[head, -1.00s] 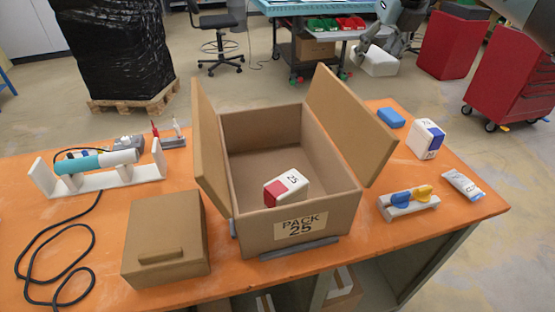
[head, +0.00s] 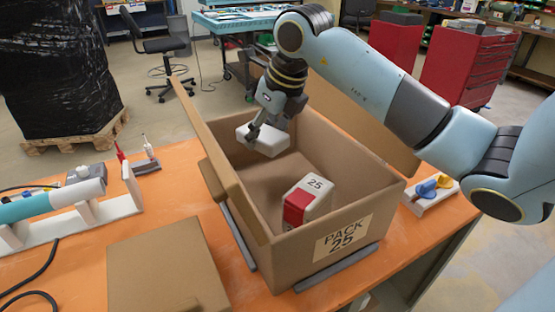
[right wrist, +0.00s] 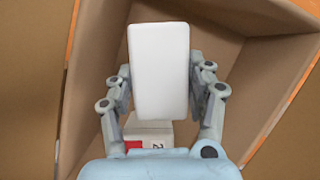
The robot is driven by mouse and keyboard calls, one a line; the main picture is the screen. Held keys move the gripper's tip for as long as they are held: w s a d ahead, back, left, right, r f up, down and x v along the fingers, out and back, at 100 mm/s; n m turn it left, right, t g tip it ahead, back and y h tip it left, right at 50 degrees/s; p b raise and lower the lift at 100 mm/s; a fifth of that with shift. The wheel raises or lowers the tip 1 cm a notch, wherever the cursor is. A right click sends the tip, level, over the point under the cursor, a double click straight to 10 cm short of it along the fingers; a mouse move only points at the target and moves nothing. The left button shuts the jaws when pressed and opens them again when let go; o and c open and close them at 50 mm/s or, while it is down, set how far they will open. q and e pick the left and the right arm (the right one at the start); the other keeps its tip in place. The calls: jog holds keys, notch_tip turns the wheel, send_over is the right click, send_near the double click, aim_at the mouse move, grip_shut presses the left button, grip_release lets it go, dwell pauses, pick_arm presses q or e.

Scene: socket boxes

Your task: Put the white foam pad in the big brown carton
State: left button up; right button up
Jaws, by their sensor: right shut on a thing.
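The white foam pad (head: 262,141) is in my right gripper (head: 268,128), which is shut on it. The pad is at the open top of the big brown carton (head: 300,254), toward its far left part. In the right wrist view the pad (right wrist: 159,70) sits between the two fingers (right wrist: 162,92), with the carton's inside (right wrist: 220,75) around it. The carton stands open on the orange table, marked PACK 25, with side flaps spread. A red and white box marked 25 (head: 308,200) lies inside it. My left gripper is not in view.
A smaller closed brown box (head: 165,272) stands left of the carton. The left flap (head: 212,140) rises beside the opening. A holder with blue and yellow knobs (head: 430,192) is at the right. A teal and white cylinder (head: 50,200) rests on a white stand at the left.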

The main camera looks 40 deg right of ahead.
notch_tip(320, 180, down, 3)
jog(key=shift+w+a+r, duration=0.1)
jog(key=shift+w+a, duration=0.05)
send_over(261, 185)
jog(key=s, duration=0.1)
notch_tip(261, 185, down, 5)
jog(key=shift+s+f, duration=0.1)
notch_tip(261, 185, down, 3)
jog(key=shift+f, duration=0.15)
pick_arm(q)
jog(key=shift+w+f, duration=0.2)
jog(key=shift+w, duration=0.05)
pick_arm(e)
jog(key=shift+f, duration=0.15)
jog(key=o, duration=0.4)
jog(key=shift+f, duration=0.2)
jog(key=o, duration=0.4)
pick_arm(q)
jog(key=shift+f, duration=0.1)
pick_arm(e)
jog(key=shift+o, duration=0.2)
jog(key=shift+r, duration=0.1)
